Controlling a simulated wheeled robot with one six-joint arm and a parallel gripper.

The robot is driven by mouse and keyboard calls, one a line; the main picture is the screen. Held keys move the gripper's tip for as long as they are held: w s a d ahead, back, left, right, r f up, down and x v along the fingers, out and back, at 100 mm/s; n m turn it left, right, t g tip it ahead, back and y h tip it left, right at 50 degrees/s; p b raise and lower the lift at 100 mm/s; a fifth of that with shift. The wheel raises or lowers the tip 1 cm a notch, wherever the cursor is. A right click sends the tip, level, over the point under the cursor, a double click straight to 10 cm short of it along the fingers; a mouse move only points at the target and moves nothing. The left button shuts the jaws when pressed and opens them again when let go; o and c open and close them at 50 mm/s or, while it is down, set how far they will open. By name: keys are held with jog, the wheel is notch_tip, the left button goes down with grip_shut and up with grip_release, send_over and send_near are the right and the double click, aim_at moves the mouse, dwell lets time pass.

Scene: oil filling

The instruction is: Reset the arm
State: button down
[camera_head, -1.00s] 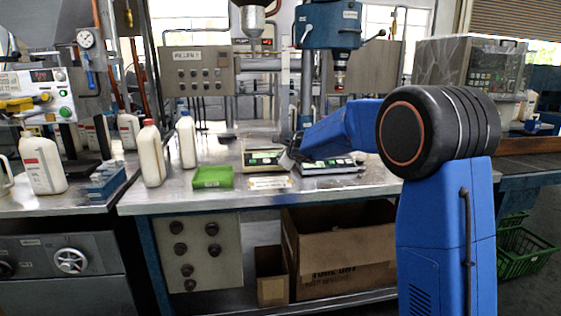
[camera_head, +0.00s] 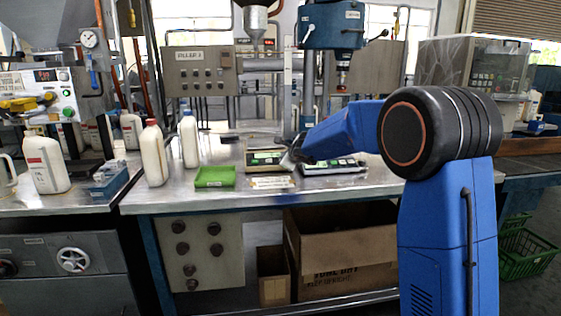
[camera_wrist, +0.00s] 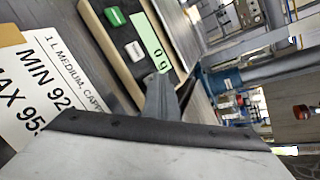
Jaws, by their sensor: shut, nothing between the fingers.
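My arm (camera_head: 345,130) reaches left from its blue upright link over the steel bench. In the wrist view my gripper (camera_wrist: 170,92) shows its fingers together with nothing between them. It is near a scale (camera_wrist: 135,45) with a green and a white button and a display that seems to read zero. The scale also shows in the head view (camera_head: 262,157), just left of my arm's end. The fingertips are hidden in the head view.
On the bench stand a red-capped bottle (camera_head: 153,155), a blue-capped bottle (camera_head: 189,140) and a green tray (camera_head: 215,177). A second scale (camera_head: 335,167) lies under my arm. A printed card (camera_wrist: 35,85) lies beside the first scale. A cardboard box (camera_head: 345,245) is below.

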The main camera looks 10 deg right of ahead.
jog(key=s+a+r+n+g+y, duration=0.1)
jog(key=s+a+r+n+y, duration=0.15)
jog(key=s+n, duration=0.85)
jog(key=s+a+r+n+g+y, duration=0.15)
jog(key=s+r+n, duration=0.25)
jog(key=s, duration=1.5)
jog(key=s+d+f+n+g+h, duration=0.2)
jog(key=s+f, duration=0.4)
jog(key=s, duration=0.5)
jog(key=s+d+f+n+g+h, duration=0.1)
jog(key=s+d+f+n+h, duration=0.1)
jog(key=s+d+f+n, duration=0.2)
jog(key=s+d+f+n+g+h, duration=0.2)
jog(key=s+d+f, duration=0.5)
jog(key=s, duration=1.3)
jog(key=shift+s+d+f+n+g, duration=0.15)
jog(key=shift+d+f+n+g, duration=0.2)
jog(key=shift+d+n, duration=0.4)
